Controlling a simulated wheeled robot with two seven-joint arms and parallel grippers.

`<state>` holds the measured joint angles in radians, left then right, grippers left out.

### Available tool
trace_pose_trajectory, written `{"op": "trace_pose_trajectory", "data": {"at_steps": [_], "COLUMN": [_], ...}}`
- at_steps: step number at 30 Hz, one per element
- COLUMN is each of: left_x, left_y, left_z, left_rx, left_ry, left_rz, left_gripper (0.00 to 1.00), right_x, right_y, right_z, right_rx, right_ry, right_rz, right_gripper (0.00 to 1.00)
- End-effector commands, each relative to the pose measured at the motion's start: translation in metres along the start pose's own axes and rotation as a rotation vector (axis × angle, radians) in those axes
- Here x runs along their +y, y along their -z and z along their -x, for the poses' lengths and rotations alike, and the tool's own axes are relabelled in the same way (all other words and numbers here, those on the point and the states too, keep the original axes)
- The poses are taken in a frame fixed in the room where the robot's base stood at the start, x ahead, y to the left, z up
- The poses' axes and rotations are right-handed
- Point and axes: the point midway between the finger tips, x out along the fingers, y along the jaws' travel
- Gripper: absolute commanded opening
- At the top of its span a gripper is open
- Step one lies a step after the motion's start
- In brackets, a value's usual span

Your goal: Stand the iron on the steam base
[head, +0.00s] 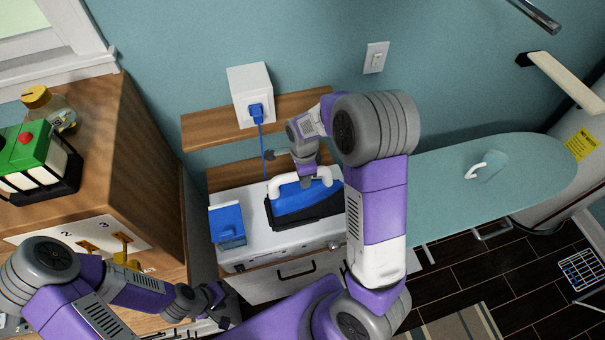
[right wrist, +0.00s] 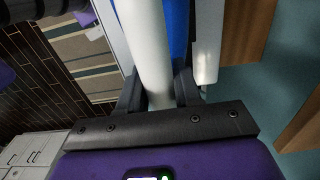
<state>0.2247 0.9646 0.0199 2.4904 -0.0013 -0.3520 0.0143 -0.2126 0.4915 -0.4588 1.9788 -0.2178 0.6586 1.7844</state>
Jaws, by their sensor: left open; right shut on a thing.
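The iron (head: 310,196) is blue with a white handle and lies over the black rest on top of the steam base (head: 285,239), a white unit with a blue tank (head: 228,223) at its left. I cannot tell whether the iron fully touches the rest. My right gripper (head: 307,178) is above the iron, shut on its white handle; the handle also shows between the fingers in the right wrist view (right wrist: 150,55), with the iron's blue body (right wrist: 180,30) beside it. My left gripper (head: 222,303) is open and empty, low in front of the steam base.
A wooden cabinet (head: 110,120) stands at the left with a green-topped item (head: 25,145) and a jar (head: 50,105). A wall shelf (head: 205,128) and blue cord (head: 262,145) are behind the base. An ironing board (head: 440,180) with a teal object (head: 490,166) extends right.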

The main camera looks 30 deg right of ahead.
Motion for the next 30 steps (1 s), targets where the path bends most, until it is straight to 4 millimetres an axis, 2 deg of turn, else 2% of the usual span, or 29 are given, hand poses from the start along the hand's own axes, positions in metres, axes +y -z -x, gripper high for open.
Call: {"op": "trace_pose_trajectory", "data": {"at_steps": [5,11,30], "left_x": [-0.001,-0.004,-0.018], "left_y": [0.0,0.0,0.002], "left_z": [-0.002,-0.009,-0.048], "left_rx": [-0.001,-0.001,0.0], "left_ry": [0.0,0.0,0.0], "left_rz": [0.0,0.0,0.0], "left_gripper": [0.43,0.43,0.43], "right_x": [-0.001,-0.002,-0.002], "right_y": [0.0,-0.001,-0.001], "right_z": [0.0,-0.01,-0.061], "right_rx": [-0.002,-0.002,-0.002], "right_ry": [0.005,0.005,0.006], "right_rz": [0.0,0.001,0.001], "right_gripper": [0.0,0.0,0.0]}}
